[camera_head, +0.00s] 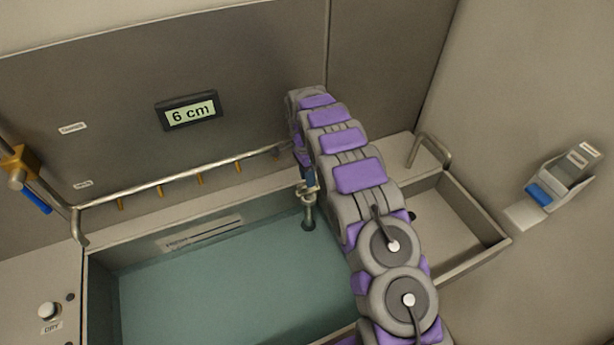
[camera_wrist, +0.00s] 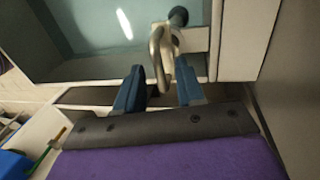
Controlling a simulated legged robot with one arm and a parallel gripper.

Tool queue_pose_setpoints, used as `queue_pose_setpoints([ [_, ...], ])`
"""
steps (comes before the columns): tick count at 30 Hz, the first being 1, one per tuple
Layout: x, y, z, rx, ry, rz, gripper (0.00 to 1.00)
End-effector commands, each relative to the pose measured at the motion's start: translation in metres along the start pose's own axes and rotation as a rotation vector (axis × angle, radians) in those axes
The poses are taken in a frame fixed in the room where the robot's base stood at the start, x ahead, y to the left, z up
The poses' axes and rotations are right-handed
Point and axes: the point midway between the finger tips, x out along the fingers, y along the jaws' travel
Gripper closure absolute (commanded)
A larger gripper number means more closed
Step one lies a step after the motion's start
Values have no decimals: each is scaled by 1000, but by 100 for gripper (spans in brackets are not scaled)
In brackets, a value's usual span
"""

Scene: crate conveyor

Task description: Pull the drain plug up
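The basin (camera_head: 95,290) holds teal water. The drain plug (camera_head: 308,223) shows dark near its back right, with a metal loop handle (camera_head: 309,196) rising above it. In the wrist view the plug (camera_wrist: 178,16) is a dark round end beyond the pale metal loop (camera_wrist: 159,48). My gripper (camera_wrist: 160,68) has two blue fingers, apart, one on each side of the loop's near end. They do not appear closed on it; contact is unclear. In the head view my gripper (camera_head: 305,176) is just above the handle, partly hidden by my arm.
A display (camera_head: 190,110) on the back wall reads 6 cm. A pipe with several nozzles (camera_head: 160,183) runs along the basin's back. A small side tray (camera_head: 480,257) lies right of my arm. A blue-handled box (camera_head: 560,180) is on the right wall, and a knob (camera_head: 48,310) marked DRY is at left.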

Motion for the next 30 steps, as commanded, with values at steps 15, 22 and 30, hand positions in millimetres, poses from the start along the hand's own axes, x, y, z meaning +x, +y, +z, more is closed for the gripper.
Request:
queue_pose_setpoints([
  [15,2,0,0,0,0,0,82],
  [22,2,-1,0,0,0,0,100],
  [30,2,-2,1,0,1,-2,100],
])
